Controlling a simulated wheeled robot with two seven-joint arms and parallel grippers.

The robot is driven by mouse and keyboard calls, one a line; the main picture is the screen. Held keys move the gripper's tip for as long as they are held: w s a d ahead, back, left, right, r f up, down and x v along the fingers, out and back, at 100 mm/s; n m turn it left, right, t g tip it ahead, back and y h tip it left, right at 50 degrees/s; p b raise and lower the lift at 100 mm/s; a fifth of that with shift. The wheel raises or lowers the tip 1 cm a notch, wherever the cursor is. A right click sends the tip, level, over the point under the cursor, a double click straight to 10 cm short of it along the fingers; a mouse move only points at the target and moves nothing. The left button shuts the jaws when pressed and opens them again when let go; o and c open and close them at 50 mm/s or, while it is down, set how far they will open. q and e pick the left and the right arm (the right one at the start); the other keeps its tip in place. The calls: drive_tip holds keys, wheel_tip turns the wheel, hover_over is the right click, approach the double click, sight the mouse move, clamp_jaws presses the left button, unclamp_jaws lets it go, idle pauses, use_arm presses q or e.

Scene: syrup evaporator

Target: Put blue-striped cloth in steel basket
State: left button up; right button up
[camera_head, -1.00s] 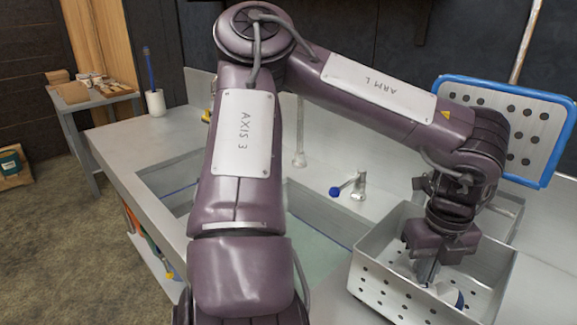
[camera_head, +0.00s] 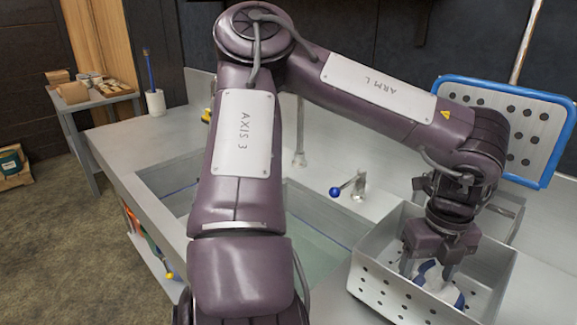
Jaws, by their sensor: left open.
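The blue-striped cloth (camera_head: 435,282), white with blue bands, lies crumpled inside the perforated steel basket (camera_head: 385,288). The basket stands on the counter at the lower right. My left gripper (camera_head: 428,272) reaches down into the basket from above. Its fingers are spread on either side of the upper part of the cloth, and I cannot tell if they touch it. The fingers and the basket wall hide part of the cloth. My right gripper is not in view.
A sink (camera_head: 310,232) lies left of the basket, with a blue-knobbed tap lever (camera_head: 337,191) behind it. A blue-rimmed perforated panel (camera_head: 540,122) stands behind the basket.

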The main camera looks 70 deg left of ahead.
use_arm(q)
drive_tip(key=o, duration=0.4)
wheel_tip(320, 180, up, 6)
drive_tip(key=p, duration=0.4)
drive_tip(key=shift+f, duration=0.25)
drive_tip(key=shift+r, duration=0.1)
wheel_tip(320, 180, up, 8)
drive_tip(key=shift+f, duration=0.15)
idle(0.4)
